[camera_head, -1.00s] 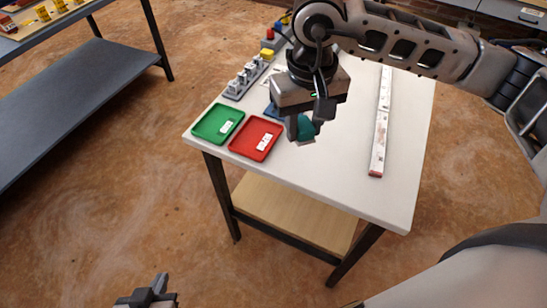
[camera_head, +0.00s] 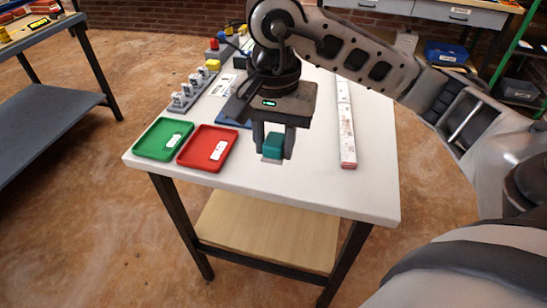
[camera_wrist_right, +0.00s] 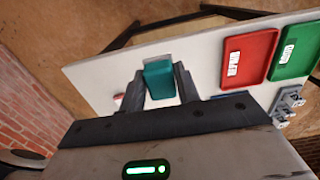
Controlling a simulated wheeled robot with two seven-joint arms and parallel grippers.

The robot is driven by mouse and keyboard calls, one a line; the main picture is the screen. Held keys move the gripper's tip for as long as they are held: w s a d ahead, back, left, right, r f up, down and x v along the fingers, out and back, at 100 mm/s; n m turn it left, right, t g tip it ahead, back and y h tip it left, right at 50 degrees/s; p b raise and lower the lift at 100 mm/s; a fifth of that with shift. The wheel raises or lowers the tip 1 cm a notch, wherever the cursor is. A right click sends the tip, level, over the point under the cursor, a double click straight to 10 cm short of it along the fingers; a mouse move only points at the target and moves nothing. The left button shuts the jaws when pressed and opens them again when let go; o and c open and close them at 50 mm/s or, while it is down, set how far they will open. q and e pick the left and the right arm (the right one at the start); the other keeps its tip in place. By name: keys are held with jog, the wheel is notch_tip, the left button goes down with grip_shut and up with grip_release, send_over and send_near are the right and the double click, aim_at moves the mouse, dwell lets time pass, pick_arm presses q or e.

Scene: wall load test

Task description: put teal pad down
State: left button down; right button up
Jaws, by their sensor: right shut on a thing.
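The teal pad (camera_head: 273,146) is between the two fingers of my right gripper (camera_head: 273,152), which is shut on it. Gripper and pad are over the front middle of the white table (camera_head: 310,192), right of the red tray. A pale grey patch shows just under the pad; I cannot tell whether the pad touches the table. In the right wrist view the teal pad (camera_wrist_right: 159,80) sits between the fingers, with the white tabletop behind it. My left gripper is not in view.
A red tray (camera_head: 194,158) and a green tray (camera_head: 152,148), each with a white label, lie at the table's front left. A grey rack (camera_head: 190,92) stands behind them. A long whitish level-like bar (camera_head: 347,140) lies to the right. Tabletop between pad and bar is clear.

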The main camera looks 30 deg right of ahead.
send_over(274, 167)
notch_tip(274, 167, down, 6)
jog(key=shift+s+a+f, duration=0.1)
jog(key=shift+a, duration=0.05)
notch_tip(274, 167, down, 4)
jog(key=shift+r, duration=0.25)
jog(key=shift+w, duration=0.2)
jog(key=shift+f, duration=0.2)
jog(key=o, duration=0.9)
jog(key=shift+r, duration=0.15)
